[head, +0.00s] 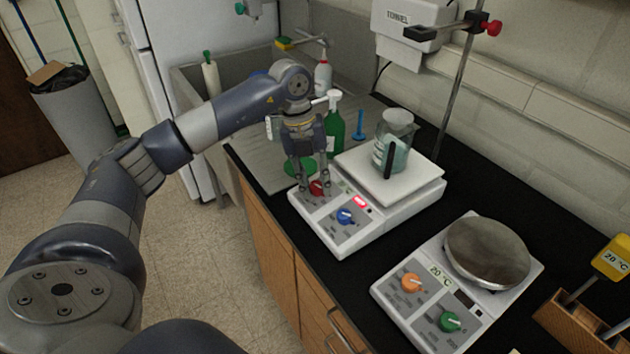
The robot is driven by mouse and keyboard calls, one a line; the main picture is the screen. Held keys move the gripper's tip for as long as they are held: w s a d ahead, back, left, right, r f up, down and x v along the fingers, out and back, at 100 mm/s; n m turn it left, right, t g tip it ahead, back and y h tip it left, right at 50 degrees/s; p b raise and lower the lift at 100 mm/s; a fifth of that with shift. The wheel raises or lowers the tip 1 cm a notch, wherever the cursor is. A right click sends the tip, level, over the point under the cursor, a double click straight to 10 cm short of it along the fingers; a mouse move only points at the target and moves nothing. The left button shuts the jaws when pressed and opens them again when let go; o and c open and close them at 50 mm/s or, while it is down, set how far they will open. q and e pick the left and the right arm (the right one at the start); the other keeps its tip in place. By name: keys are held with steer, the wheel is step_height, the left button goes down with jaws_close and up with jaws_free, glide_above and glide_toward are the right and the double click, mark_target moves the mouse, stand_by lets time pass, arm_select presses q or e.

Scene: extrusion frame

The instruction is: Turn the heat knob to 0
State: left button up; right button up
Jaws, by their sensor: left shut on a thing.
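A white hot plate (385,222) with a square white top stands on the black counter. Its front panel carries a red knob (317,189), a blue knob (345,216) and a lit red display (360,202). My left gripper (313,186) points down over the panel and is shut on the red knob, with the fingers hiding part of it. I cannot read the labels or the pointer of that knob. A glass beaker (392,150) with pale green liquid and a dark handle stands on the plate. My right gripper is not in view.
A second unit (470,283) with a round metal plate, an orange knob (411,282) and a green knob (450,321) stands at front right. A green spray bottle (335,130) stands behind my left gripper. A metal stand rod (457,85) rises behind the beaker.

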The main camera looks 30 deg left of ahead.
arm_select(q)
steer(key=shift+n, duration=1.5)
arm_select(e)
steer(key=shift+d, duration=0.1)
arm_select(q)
steer(key=o, duration=1.1)
steer(key=shift+c, duration=0.2)
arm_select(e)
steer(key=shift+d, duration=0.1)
arm_select(q)
steer(key=shift+r, duration=0.1)
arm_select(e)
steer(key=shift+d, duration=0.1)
arm_select(q)
steer(key=v, duration=1.2)
steer(key=shift+s+a, duration=0.25)
steer(key=shift+s, duration=0.05)
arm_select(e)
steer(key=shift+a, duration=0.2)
